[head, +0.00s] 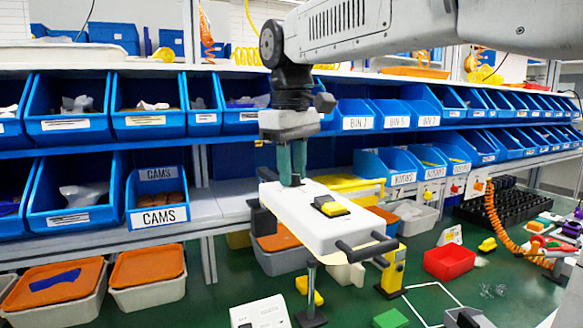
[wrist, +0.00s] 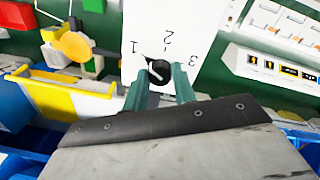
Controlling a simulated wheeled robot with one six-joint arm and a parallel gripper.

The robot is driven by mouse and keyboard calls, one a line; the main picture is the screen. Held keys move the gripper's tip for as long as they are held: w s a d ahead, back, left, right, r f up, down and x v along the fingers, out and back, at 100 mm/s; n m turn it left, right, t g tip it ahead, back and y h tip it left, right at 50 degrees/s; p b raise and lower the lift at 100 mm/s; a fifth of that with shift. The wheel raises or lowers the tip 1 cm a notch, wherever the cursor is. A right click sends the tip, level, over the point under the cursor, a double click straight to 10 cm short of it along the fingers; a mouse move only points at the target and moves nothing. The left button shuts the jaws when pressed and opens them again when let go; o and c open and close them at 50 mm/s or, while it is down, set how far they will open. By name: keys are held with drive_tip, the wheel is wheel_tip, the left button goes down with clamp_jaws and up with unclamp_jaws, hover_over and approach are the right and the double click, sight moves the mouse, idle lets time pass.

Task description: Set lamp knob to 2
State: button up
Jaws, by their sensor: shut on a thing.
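The black lamp knob (wrist: 159,70) sits on a white panel (wrist: 190,25) marked 1, 2 and 3 in the wrist view. Its pointer tip is toward the upper left, near the 1. The 2 is above the knob and the 3 is to the right. My gripper (wrist: 159,88) has its two teal fingers on either side of the knob, shut on it. In the head view my gripper (head: 292,176) reaches down to the far left end of a white body (head: 300,228). The knob is hidden there by the fingers.
A yellow and black button (head: 331,206) stands on the white body beside my gripper, with black handles (head: 365,248) at its near end. Blue bins (head: 155,198) line the shelves behind. A red bin (head: 450,263) lies on the green surface at the right.

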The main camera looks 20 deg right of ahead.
drive_tip(key=shift+m, duration=0.4)
drive_tip(key=m, duration=0.5)
drive_tip(key=shift+m, duration=0.3)
drive_tip(key=m, duration=0.5)
drive_tip(key=shift+w, duration=0.1)
drive_tip(key=shift+m+g, duration=0.3)
drive_tip(key=o, duration=1)
drive_tip(key=r, duration=0.8)
drive_tip(key=shift+w+a, duration=0.1)
drive_tip(key=shift+a, duration=0.1)
